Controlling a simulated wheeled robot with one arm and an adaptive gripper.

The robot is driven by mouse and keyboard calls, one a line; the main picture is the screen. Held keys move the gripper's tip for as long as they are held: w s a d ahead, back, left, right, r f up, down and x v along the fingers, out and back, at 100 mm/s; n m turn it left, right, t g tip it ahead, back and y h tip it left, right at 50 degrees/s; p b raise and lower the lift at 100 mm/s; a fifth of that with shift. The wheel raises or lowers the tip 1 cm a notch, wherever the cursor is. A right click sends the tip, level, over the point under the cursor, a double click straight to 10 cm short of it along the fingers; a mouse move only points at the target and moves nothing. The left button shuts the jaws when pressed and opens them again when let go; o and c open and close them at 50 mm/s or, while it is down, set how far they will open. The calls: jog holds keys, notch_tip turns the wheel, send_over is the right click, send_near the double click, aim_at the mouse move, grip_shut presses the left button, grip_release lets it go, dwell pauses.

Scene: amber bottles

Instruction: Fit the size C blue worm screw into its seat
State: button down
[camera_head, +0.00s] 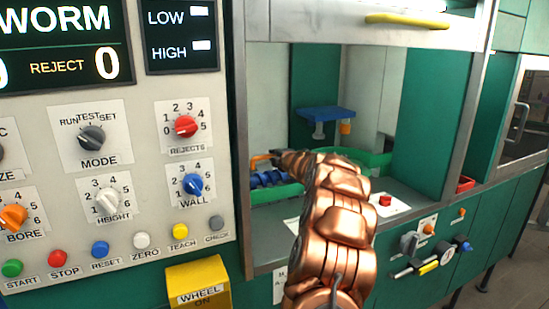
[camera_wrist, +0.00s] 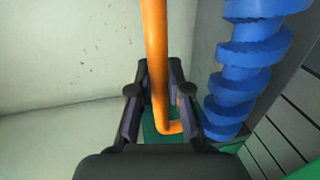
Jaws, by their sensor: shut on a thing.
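A blue worm screw (camera_head: 268,178) lies in the machine's open bay, left of my gripper's wrist. In the wrist view the worm screw (camera_wrist: 240,70) shows large along the right side, just outside the right finger. An orange rod (camera_wrist: 155,60) with a bent lower end runs between my fingers; its orange end (camera_head: 261,158) also shows in the head view. My gripper (camera_wrist: 158,85) is shut on the orange rod; in the head view the dark gripper (camera_head: 287,158) is partly hidden by my arm. Whether rod and screw are joined, I cannot tell. No size mark or seat is identifiable.
A blue platform (camera_head: 325,114) with an orange piece stands at the back of the bay. A green-rimmed tray (camera_head: 375,159) lies behind my arm. A red button (camera_head: 385,200) on a white plate sits to the right. The control panel (camera_head: 130,215) borders the bay at left.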

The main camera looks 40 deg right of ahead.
jog(key=c, duration=1)
grip_release()
jog(key=shift+f, duration=0.15)
jog(key=shift+c, duration=0.2)
jog(key=v, duration=1)
jog(key=shift+s, duration=0.1)
jog(key=shift+v, duration=0.85)
jog(key=shift+a, duration=0.1)
